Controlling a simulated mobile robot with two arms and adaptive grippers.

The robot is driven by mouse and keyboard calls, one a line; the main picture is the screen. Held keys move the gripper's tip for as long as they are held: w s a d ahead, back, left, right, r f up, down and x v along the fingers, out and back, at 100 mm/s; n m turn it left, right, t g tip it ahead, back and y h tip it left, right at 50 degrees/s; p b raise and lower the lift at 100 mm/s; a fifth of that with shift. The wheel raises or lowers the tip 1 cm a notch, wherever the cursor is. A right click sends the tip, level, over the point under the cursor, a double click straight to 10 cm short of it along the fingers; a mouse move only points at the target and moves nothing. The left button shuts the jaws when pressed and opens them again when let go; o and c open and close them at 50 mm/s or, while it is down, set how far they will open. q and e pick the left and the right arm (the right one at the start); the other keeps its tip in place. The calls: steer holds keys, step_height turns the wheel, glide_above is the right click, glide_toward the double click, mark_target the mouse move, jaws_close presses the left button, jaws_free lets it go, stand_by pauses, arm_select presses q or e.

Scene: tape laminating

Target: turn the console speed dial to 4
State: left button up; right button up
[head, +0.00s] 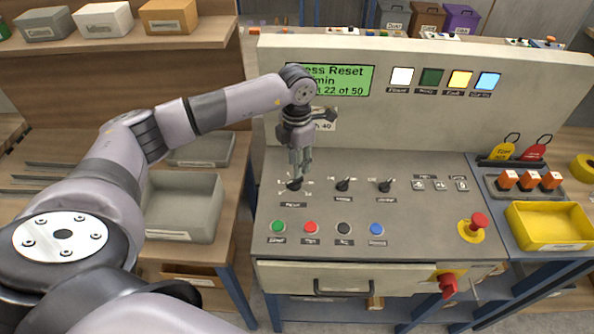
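In the head view the grey console (420,215) stands in the middle, with three black dials in a row on its sloped top. The leftmost dial (294,185) sits under my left gripper (301,165), with a printed scale around it. The label is too small to read. The middle dial (343,185) and the right dial (385,186) are clear of the gripper. My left gripper points down, its fingertips just above or at the leftmost dial; contact and finger gap are unclear. A green display (345,80) on the back panel is partly covered by my arm. My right gripper is not in view.
Green (278,227), red (310,228), black and blue buttons line the console's front. A red emergency knob (478,222) is at its right. A yellow tray (550,226) stands at the right, a grey bin (183,205) at the left. A drawer (345,280) is below.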

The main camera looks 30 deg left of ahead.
mark_target(295, 183)
arm_select(q)
step_height(295, 183, down, 4)
steer(key=shift+s+f+p, duration=0.1)
steer(key=shift+p, duration=0.3)
steer(key=shift+f, duration=0.65)
jaws_close()
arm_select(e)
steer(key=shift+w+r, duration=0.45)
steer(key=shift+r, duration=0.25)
